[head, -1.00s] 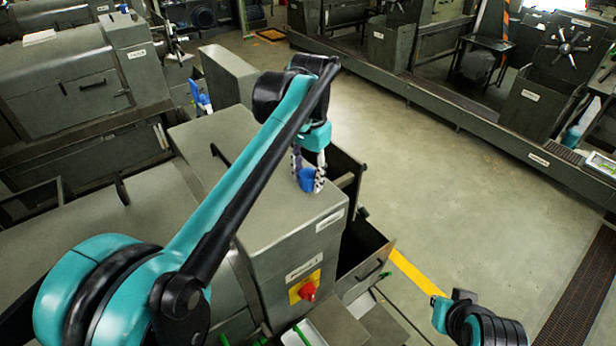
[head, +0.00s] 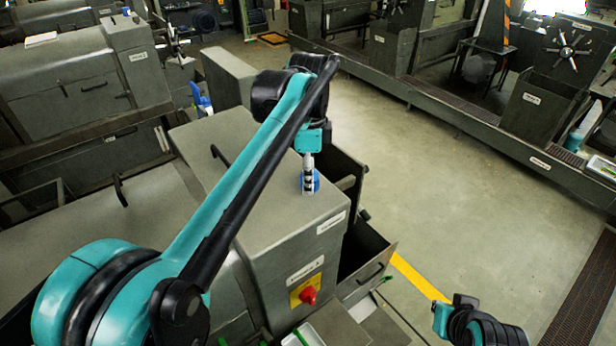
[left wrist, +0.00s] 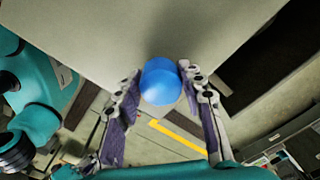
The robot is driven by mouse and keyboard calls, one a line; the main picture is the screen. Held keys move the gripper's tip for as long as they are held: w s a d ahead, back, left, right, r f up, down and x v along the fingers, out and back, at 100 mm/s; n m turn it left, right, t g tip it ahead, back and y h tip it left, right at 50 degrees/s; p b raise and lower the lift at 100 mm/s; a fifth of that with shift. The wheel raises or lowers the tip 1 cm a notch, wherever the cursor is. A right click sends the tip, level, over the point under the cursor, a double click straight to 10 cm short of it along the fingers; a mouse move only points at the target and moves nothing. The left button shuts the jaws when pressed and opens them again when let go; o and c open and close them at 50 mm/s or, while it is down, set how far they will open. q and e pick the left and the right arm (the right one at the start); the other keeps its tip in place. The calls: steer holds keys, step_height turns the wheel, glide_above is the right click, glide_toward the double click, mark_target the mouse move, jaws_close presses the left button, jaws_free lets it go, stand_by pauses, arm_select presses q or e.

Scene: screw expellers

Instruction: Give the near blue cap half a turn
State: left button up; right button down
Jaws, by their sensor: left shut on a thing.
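The near blue cap (head: 316,183) sits on the grey top of the near machine's box (head: 262,205), close to its right edge. My left gripper (head: 308,175) points down at it and is shut on the cap, one finger in front of the other in this view. In the left wrist view the round blue cap (left wrist: 161,82) lies between the two finger tips (left wrist: 160,85). The fingers partly hide the cap in the head view. Of my right arm, only a wrist part (head: 465,318) shows at the bottom right; its fingers are not visible.
A red knob (head: 308,295) on a yellow plate is on the box's front. Open grey bins (head: 362,255) stand at its right side. A blue object (head: 199,98) shows by the machine behind. Open floor (head: 440,190) lies to the right.

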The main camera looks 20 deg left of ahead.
arm_select(q)
steer(key=m, duration=0.4)
steer(key=shift+w+m, duration=0.1)
steer(key=shift+m, duration=2.1)
steer(key=o, duration=1.2)
steer(key=shift+c, duration=0.2)
steer(key=shift+d, duration=0.1)
steer(key=shift+r, duration=0.1)
step_height(320, 180, up, 12)
